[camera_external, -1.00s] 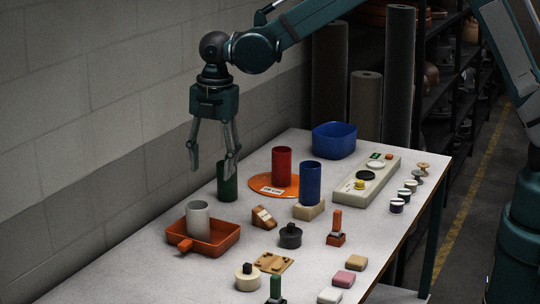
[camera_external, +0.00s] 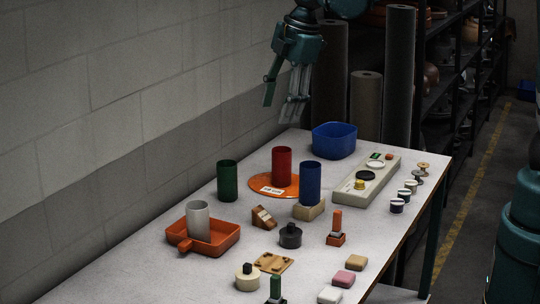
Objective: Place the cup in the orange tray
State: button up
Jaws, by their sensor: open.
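A light grey cup (camera_external: 199,221) stands upright inside the orange tray (camera_external: 226,238), near its back left part. The tray sits at the left edge of the table. A green cup (camera_external: 228,181), a red cup (camera_external: 282,167) on a round orange plate (camera_external: 262,187), and a blue cup (camera_external: 310,184) on a beige block (camera_external: 309,209) also stand upright. My gripper (camera_external: 281,106) is open and empty, high above the back left of the table, well apart from every cup.
A blue bin (camera_external: 334,140) stands at the back. A beige control panel (camera_external: 367,181) with buttons and several small spools (camera_external: 404,194) lie at the right. Stamps and small blocks fill the front middle. Tall rolls (camera_external: 398,78) stand behind the table.

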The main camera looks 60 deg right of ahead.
jog(key=s+d+r+m+t, duration=0.1)
jog(key=s+d+r+m, duration=0.2)
jog(key=s, duration=0.4)
jog(key=s+d+r+m+t, duration=0.1)
jog(key=s+d+r+m, duration=0.2)
jog(key=s, duration=0.4)
jog(key=s+d+f+m+t, duration=0.1)
jog(key=s+d+f+m, duration=0.1)
jog(key=s, duration=0.6)
jog(key=s+d+f+m+t, duration=0.1)
jog(key=s+d+f+m, duration=0.2)
jog(key=s, duration=0.4)
jog(key=shift+s+d+m+h, duration=0.35)
jog(key=shift+d+m, duration=0.5)
jog(key=shift+m, duration=0.25)
